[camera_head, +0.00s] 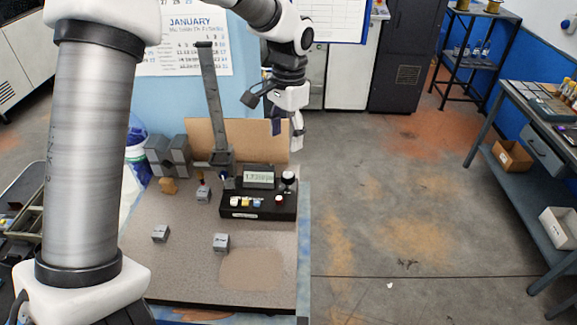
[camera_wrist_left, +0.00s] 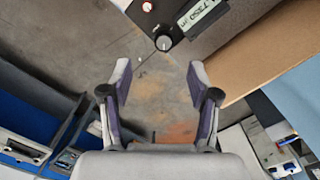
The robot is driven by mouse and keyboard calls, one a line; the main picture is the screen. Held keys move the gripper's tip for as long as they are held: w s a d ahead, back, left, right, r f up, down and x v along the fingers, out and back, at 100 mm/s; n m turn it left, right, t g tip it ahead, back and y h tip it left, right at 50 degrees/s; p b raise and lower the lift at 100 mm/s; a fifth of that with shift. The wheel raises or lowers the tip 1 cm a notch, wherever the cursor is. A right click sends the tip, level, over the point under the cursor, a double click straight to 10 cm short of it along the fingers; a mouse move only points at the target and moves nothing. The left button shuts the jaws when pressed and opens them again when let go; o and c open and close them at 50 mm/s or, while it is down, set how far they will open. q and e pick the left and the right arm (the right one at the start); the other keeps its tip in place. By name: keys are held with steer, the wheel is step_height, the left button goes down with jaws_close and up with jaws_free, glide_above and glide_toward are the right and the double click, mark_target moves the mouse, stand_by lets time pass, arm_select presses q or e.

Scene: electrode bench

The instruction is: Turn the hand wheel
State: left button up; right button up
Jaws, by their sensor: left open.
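A black control box (camera_head: 236,212) stands on the bench, with a small display (camera_head: 258,177) and coloured buttons. At its right end is a small round dark knob with a pale top (camera_head: 288,178), the only wheel-like part I can make out. The knob also shows in the left wrist view (camera_wrist_left: 163,42), just beyond the fingertips. My left gripper (camera_head: 287,134) is open and empty, hanging above the knob and apart from it. Its two spread fingers also show in the left wrist view (camera_wrist_left: 159,76). My right gripper is not in view.
A tall grey post (camera_head: 211,100) rises behind the box, beside a brown board (camera_head: 202,134). Small grey blocks (camera_head: 221,242) and (camera_head: 160,233) sit on the bench (camera_head: 180,270). Dark V-shaped blocks (camera_head: 167,155) stand at the back left. Open floor lies right of the bench.

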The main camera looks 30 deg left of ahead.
mark_target(289, 174)
arm_select(q)
steer(key=f+n+b, duration=0.1)
steer(key=n+b, duration=0.3)
steer(key=w+f+n+b, duration=0.1)
steer(key=f+n+b, duration=0.1)
steer(key=n+b, duration=0.2)
steer(key=f+n+b, duration=0.2)
steer(key=n+b, duration=0.3)
steer(key=b, duration=0.1)
steer(key=shift+w+f+t, duration=0.2)
steer(key=shift+t, duration=0.1)
steer(key=shift+s+f+p, duration=0.1)
steer(key=shift+f+p, duration=0.25)
steer(key=shift+f, duration=0.05)
step_height(289, 174, down, 7)
steer(key=shift+r+p, duration=0.2)
steer(key=shift+p, duration=0.25)
steer(key=shift+s+r, duration=0.1)
steer(key=shift+c, duration=1.1)
steer(key=c, duration=0.9)
